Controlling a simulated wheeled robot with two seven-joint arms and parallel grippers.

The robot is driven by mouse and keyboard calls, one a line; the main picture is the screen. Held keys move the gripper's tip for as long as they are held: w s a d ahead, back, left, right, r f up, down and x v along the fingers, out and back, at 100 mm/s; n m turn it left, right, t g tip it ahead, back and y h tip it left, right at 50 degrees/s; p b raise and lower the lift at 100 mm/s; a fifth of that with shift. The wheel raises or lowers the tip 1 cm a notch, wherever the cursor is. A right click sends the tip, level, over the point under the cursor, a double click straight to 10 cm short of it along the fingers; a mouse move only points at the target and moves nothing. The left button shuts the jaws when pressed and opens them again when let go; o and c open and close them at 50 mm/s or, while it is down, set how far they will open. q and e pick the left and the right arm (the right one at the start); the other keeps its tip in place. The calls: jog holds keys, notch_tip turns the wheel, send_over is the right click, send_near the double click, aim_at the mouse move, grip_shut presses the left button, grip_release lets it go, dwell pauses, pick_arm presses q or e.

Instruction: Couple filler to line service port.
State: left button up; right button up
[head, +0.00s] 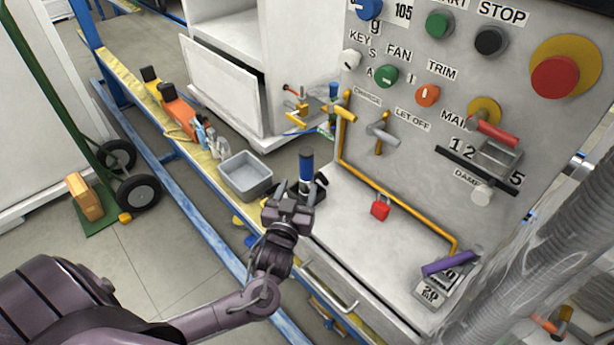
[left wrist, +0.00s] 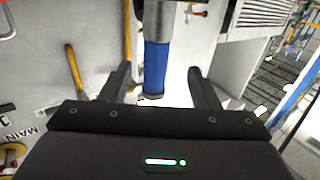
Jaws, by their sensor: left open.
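A blue cylinder with a dark end, likely the filler (head: 306,168), stands upright at the left edge of the white work surface. My left gripper (head: 304,187) is open right at it. In the left wrist view the blue cylinder (left wrist: 155,68) lies between the two spread fingers, with visible gaps on both sides, and joins a grey metal part above. I cannot tell which fitting is the line service port; small yellow and blue fittings (head: 333,100) sit at the panel's left edge near the CHARGE label. My right gripper is not in view.
The control panel (head: 440,110) with knobs and levers rises behind the work surface (head: 350,230). A yellow pipe (head: 400,208) and a red padlock (head: 380,207) are along its foot. A grey bin (head: 246,178) stands left of my gripper. A purple-handled device (head: 450,262) lies at right.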

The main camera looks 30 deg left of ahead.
aim_at(305, 174)
pick_arm(q)
jog(key=x, duration=0.4)
jog(key=p+x, duration=0.1)
jog(key=x, duration=0.1)
jog(key=shift+w+d+r, duration=0.2)
jog(key=shift+w+r, duration=0.1)
jog(key=shift+w, duration=0.05)
jog(key=shift+w+a+f, duration=0.15)
jog(key=shift+w, duration=0.35)
jog(key=c, duration=1.1)
grip_shut()
